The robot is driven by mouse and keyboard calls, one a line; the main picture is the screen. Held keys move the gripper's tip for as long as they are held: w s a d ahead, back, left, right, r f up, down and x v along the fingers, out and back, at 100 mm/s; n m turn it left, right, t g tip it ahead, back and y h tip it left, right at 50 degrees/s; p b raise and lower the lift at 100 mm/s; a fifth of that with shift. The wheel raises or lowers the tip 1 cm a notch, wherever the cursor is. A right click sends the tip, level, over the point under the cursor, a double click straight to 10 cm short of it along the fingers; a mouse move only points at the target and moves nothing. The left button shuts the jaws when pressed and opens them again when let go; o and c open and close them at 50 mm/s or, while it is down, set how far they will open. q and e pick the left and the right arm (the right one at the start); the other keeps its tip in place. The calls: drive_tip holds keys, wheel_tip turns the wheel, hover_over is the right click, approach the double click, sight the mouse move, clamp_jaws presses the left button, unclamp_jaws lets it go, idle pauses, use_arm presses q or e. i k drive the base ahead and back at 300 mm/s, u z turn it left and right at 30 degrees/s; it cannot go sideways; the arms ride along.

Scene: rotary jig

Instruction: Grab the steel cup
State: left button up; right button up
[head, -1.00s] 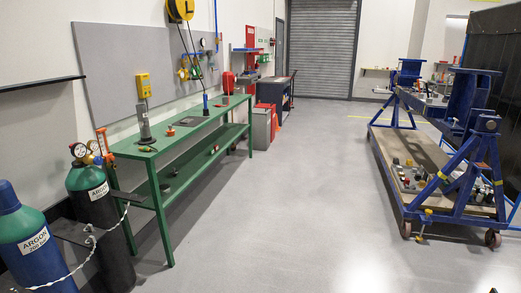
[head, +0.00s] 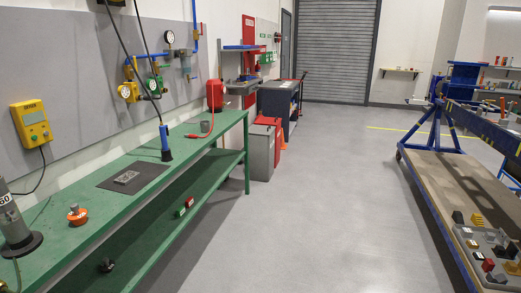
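A small grey cup-shaped thing (head: 205,126) stands on the top of the green bench (head: 110,205), near its far end in the head view. It looks like the steel cup, but it is too small to make out its metal or any handle. It stands near a red device and a red-handled item. Neither of my grippers is in view.
A dark mat (head: 133,177), an orange-topped item (head: 77,214), a grey cylinder (head: 17,225) and a blue hanging tool (head: 164,142) are along the bench. A blue wheeled jig (head: 445,215) with loose parts stands right. The floor (head: 310,190) between is clear.

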sight(204, 125)
drive_tip(key=i, duration=1.95)
